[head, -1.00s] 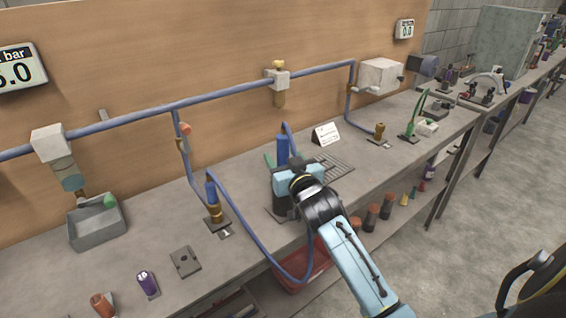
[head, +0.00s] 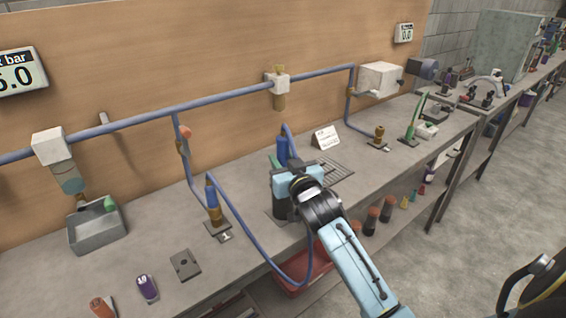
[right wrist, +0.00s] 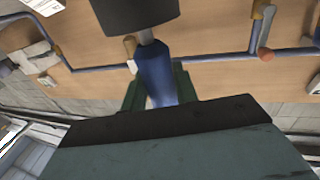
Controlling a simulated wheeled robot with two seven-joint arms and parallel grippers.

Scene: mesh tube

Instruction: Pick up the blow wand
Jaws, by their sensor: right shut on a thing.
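The blow wand (head: 283,147) appears as a blue upright body with a green part beside it, just behind my right gripper. My right gripper (head: 286,174) is shut on it over the bench; the gripper and arm hide its lower part. A blue hose (head: 262,252) loops down in front of the bench edge and up behind my right arm. My left gripper is not in view.
A blue plug on a brass fitting (head: 212,200) stands to the left. A grey tray (head: 97,232), a white card (head: 325,137) and a slotted plate (head: 336,169) are on the bench. A red bin (head: 300,280) is below the bench front.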

